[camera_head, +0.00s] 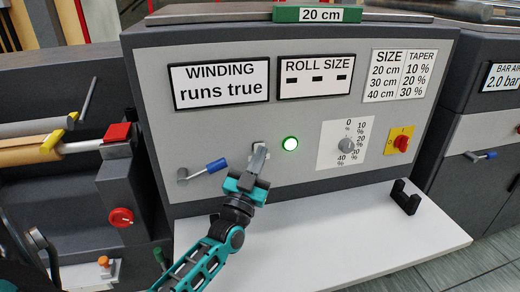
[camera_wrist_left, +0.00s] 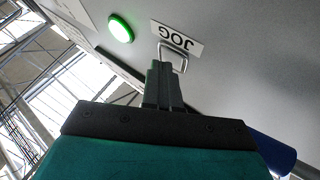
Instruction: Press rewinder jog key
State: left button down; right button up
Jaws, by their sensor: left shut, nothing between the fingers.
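The white JOG label (camera_wrist_left: 180,38) is on the grey panel in the left wrist view, upside down there. A bent metal wire guard (camera_wrist_left: 176,57) stands out from the panel beside the label. My left gripper (camera_wrist_left: 163,68) is shut and empty, its fingertips at the wire guard. Whether they touch anything cannot be told. The jog key itself is hidden by the fingers. In the head view my left gripper (camera_head: 259,153) reaches up to the panel, left of the lit green lamp (camera_head: 290,144), and covers most of the jog spot. My right gripper is not in view.
A blue-handled crank (camera_head: 216,166) sticks out left of my gripper. A dial (camera_head: 346,145) and a red-and-yellow switch (camera_head: 402,143) are to the right. A white shelf (camera_head: 330,235) lies below, with a black bracket (camera_head: 405,198) on it. Signs (camera_head: 219,84) fill the upper panel.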

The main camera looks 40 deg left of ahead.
pick_arm(q)
jog(key=shift+s+d+p, duration=0.5)
jog(key=shift+s+d, duration=0.05)
jog(key=shift+d, duration=0.05)
dwell(0.3)
jog(key=s+d+p, duration=0.1)
jog(key=d, duration=0.1)
jog(key=s+d+p, duration=0.1)
jog(key=s+d, duration=0.1)
jog(key=shift+s, duration=0.1)
jog(key=shift+a, duration=0.1)
dwell(0.7)
